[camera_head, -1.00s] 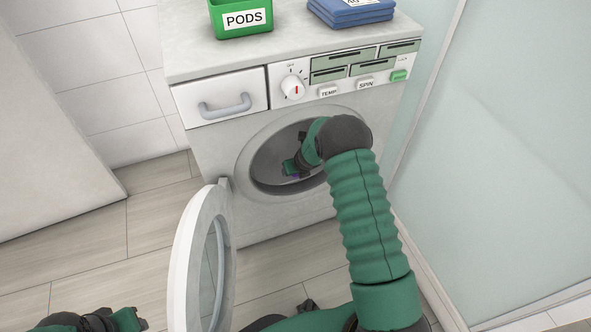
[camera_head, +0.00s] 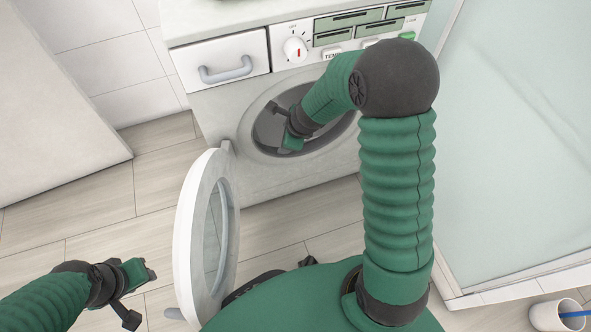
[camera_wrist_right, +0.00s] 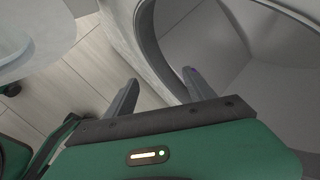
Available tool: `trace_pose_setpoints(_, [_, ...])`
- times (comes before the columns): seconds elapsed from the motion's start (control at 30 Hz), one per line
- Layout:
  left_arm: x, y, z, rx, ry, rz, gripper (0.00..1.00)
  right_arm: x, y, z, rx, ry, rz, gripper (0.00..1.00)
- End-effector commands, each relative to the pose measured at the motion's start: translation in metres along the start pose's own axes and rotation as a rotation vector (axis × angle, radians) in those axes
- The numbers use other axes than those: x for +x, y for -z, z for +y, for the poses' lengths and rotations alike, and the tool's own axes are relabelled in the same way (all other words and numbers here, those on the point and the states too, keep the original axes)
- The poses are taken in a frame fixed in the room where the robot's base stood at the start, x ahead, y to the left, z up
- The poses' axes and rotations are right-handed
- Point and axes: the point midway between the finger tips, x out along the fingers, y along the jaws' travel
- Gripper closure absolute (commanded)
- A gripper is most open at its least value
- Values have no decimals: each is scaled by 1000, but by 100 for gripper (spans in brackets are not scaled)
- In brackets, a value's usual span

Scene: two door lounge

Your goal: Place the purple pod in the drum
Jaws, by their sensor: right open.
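The washer drum (camera_head: 268,132) is open at the front of the white washing machine. My right gripper (camera_head: 284,143) is at the drum opening in the head view, partly hidden by its own wrist. In the right wrist view its two fingers (camera_wrist_right: 160,90) are apart with nothing between them, beside the drum's rim. A tiny purple spot, perhaps the purple pod (camera_wrist_right: 194,70), shows by the right fingertip against the drum; most of it is hidden. My left gripper (camera_head: 150,272) is low at the left, away from the machine; its jaw opening is unclear.
The round washer door (camera_head: 186,230) stands swung open to the left of the opening. A drawer (camera_head: 222,72) and dial (camera_head: 295,48) are above. A glass panel (camera_head: 510,150) is at the right, and a white cup (camera_head: 552,317) stands at the lower right. Floor at left is clear.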

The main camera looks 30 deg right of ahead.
Motion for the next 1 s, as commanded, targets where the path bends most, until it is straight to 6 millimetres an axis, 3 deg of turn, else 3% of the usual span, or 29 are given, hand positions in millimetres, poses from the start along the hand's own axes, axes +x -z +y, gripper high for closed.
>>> trace_pose_setpoints(0.03, [-1,0,0,-1,0,1,64,-27,-17,34,-386,-45,-16,37])
trace_pose_setpoints(0.1, [-1,0,0,-1,0,1,64,-60,-21,84,-993,-119,-40,37])
trace_pose_setpoints(0.2, [-1,0,-1,-2,0,0,64,-94,-6,135,-1689,-213,-80,37])
trace_pose_setpoints(0.3, [0,0,-1,-2,0,0,64,-113,13,160,-2108,-278,-112,37])
trace_pose_setpoints(0.43, [0,0,0,-2,0,0,64,-119,22,168,-2277,-309,-129,37])
trace_pose_setpoints(1.0, [-1,0,0,-2,0,0,64,-119,21,167,-2271,-306,-125,37])
